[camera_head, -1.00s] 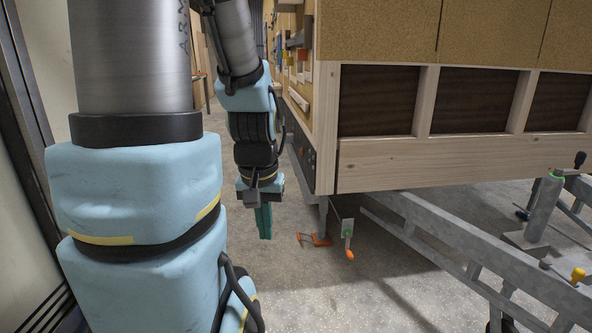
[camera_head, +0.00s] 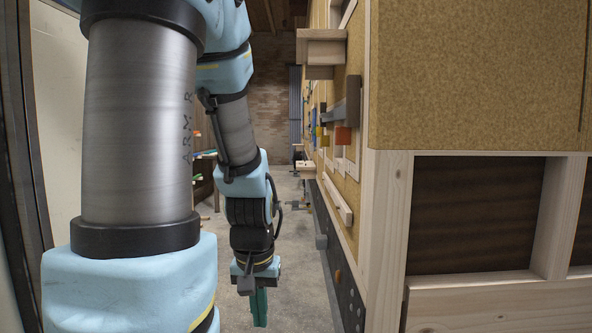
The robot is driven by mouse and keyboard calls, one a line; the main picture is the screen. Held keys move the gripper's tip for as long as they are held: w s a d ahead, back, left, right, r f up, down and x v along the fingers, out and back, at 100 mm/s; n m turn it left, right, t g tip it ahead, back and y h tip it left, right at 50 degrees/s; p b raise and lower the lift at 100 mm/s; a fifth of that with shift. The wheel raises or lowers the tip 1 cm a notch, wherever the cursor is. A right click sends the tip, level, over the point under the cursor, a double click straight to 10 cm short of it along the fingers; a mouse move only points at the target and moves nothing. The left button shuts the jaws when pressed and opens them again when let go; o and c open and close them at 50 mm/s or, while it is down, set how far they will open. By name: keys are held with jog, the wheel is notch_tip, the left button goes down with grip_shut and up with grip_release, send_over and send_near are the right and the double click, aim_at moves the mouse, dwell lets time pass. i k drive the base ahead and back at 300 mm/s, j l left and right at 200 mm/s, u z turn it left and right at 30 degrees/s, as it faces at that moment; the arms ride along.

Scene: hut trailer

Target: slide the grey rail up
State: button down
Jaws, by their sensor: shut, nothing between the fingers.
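My gripper (camera_head: 259,308) has teal fingers, points down and is shut and empty. It hangs over the concrete floor to the left of the hut trailer's side wall, apart from it. A dark grey piece (camera_head: 347,104) sticks out from the upper side wall, above and to the right of my gripper. A smaller grey piece (camera_head: 320,236) sits low along the wall's dark base strip. I cannot tell for sure which of these is the grey rail, as the wall is seen at a steep angle.
The hut's wooden corner post (camera_head: 384,235) stands close on the right. Free floor (camera_head: 300,290) runs back between the wall and my arm. A pale wall (camera_head: 60,120) is at the left.

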aim_at(339, 113)
jog(key=i+l+u, duration=0.2)
jog(key=i+u, duration=0.2)
jog(key=i+l+u, duration=0.45)
jog(key=i, duration=0.15)
